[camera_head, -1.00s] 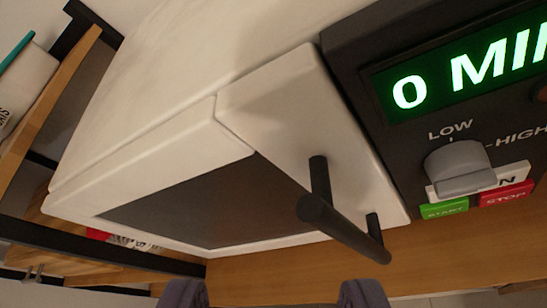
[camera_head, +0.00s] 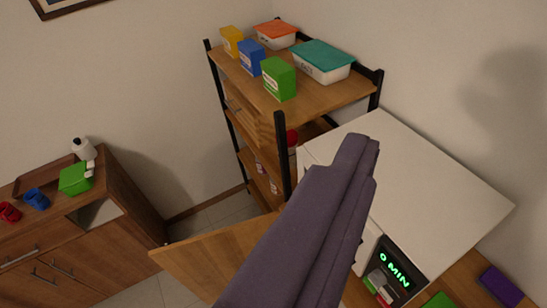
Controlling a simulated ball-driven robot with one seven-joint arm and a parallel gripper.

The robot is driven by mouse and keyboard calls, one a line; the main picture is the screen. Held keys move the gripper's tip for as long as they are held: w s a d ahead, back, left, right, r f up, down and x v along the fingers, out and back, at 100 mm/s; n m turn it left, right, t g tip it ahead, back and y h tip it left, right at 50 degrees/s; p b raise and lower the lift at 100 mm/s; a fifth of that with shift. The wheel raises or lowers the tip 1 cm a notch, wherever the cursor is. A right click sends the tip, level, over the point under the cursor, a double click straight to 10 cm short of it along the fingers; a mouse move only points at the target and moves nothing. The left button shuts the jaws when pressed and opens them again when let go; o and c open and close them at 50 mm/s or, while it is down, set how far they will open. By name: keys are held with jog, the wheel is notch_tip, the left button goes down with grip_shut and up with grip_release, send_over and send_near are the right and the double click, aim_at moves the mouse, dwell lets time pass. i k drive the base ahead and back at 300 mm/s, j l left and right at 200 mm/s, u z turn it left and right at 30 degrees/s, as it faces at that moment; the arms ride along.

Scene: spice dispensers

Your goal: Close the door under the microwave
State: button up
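The microwave (camera_head: 410,175) is a white box with a dark control panel (camera_head: 400,272) reading 0 MIN, at the right. A flat wooden panel (camera_head: 205,258), which looks like the door under the microwave, stands swung out at the lower centre. Its hinge side is hidden behind my gripper (camera_head: 357,150). My gripper shows as long purple-grey fingers rising from the bottom centre, with the tips in front of the microwave's left side. The fingers overlap in this view, so their gap does not show. I see nothing held at the tips.
A shelf rack (camera_head: 310,95) with boxes and lidded containers stands behind the microwave. A low wooden cabinet (camera_head: 110,215) with red and blue mugs and a green item stands at the left. Tiled floor (camera_head: 200,212) shows between the cabinet and the wooden panel.

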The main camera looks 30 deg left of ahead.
aim_at(206, 264)
jog(key=i+j+z, duration=0.25)
jog(key=j, duration=1.85)
jog(key=k+j+z, duration=0.1)
jog(key=j+z, duration=0.2)
jog(key=j, duration=1.75)
